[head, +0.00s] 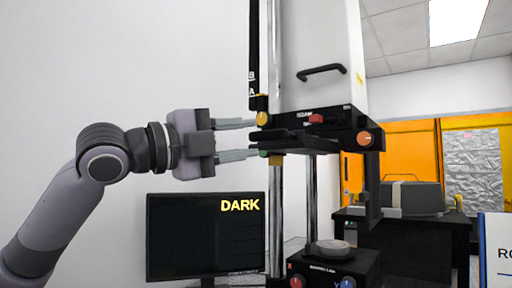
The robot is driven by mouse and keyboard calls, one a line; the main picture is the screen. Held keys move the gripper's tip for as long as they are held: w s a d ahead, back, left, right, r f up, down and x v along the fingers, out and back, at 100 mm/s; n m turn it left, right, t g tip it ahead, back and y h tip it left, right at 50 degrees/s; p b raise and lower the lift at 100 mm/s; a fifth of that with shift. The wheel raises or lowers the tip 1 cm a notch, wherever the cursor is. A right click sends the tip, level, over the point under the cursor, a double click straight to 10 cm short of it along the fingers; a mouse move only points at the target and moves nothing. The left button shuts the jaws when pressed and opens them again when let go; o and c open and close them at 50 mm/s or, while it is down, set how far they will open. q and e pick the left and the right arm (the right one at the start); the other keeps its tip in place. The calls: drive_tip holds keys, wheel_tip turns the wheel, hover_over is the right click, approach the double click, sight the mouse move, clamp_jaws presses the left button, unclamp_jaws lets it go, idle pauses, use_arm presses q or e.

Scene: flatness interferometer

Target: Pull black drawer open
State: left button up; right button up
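The black drawer (290,141) is a flat dark plate on the underside of the interferometer's black head unit (318,119), in the middle of the head view. It sticks out somewhat to the left of the unit. My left gripper (252,138) comes in from the left with its two grey fingers apart, one above and one below the drawer's left end. A clear gap shows between the fingers. The fingertips overlap the drawer's edge in the picture; I cannot tell whether they touch it. My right gripper is not in view.
A yellow knob (263,118) sits just above the upper finger. Chrome columns (312,200) rise from the black base (325,268). A monitor (206,236) reading "DARK" stands below my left arm. A grey box (410,198) is on a table behind at the right.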

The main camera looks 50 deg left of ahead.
use_arm(q)
drive_tip(key=b+v, duration=0.1)
drive_tip(key=v, duration=0.2)
drive_tip(key=shift+s, duration=0.15)
idle(0.5)
